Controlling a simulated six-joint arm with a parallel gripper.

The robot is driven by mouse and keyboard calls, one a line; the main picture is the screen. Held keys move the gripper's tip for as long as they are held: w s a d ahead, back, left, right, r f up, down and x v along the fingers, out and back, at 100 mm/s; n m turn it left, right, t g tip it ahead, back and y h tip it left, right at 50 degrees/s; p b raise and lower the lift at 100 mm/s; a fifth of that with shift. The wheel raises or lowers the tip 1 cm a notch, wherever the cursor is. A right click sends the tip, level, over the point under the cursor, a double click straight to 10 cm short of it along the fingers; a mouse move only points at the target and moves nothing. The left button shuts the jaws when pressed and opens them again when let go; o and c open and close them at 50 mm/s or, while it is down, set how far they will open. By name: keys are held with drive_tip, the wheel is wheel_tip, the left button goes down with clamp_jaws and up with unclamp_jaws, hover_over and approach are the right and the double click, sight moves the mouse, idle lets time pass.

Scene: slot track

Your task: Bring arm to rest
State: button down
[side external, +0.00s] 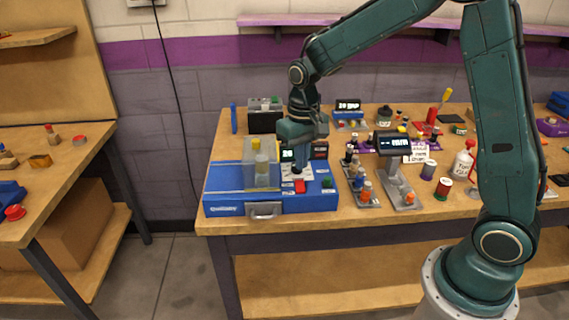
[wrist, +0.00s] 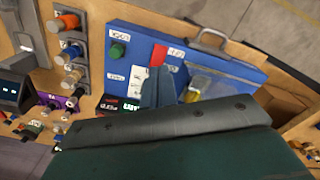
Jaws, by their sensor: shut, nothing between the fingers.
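My teal arm reaches from the right over the workbench in the side external view. My gripper (side external: 297,166) points down, shut and empty, above the white panel of a blue box (side external: 230,203). Its fingertips are close to the panel; I cannot tell if they touch it. The box has a red switch (side external: 299,186), a green button (side external: 327,182), a clear cover (side external: 260,168) over yellow-topped parts and a grey front handle. In the wrist view the gripper fingers (wrist: 157,88) show in front of the blue box (wrist: 222,72), and the green button (wrist: 117,50) is to their left.
Grey stands with orange and dark knobs (side external: 364,185) are just right of the box. A small display (side external: 394,143) on a stand, spools and a white bottle (side external: 464,160) crowd the bench further right. Open space lies above the bench; a second table (side external: 60,150) is at left.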

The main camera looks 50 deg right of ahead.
drive_tip(key=shift+r, duration=0.3)
drive_tip(key=s+r+n+t, duration=0.1)
drive_tip(key=s+r+t, duration=0.2)
drive_tip(key=s+r, duration=0.65)
drive_tip(key=s+a+r+n+t, duration=0.1)
drive_tip(key=s+r, duration=0.3)
drive_tip(key=s, duration=0.9)
drive_tip(key=shift+s+n+t, duration=0.3)
drive_tip(key=shift+n+t, duration=0.2)
drive_tip(key=shift+t, duration=0.3)
drive_tip(key=shift+a, duration=0.1)
idle(1.3)
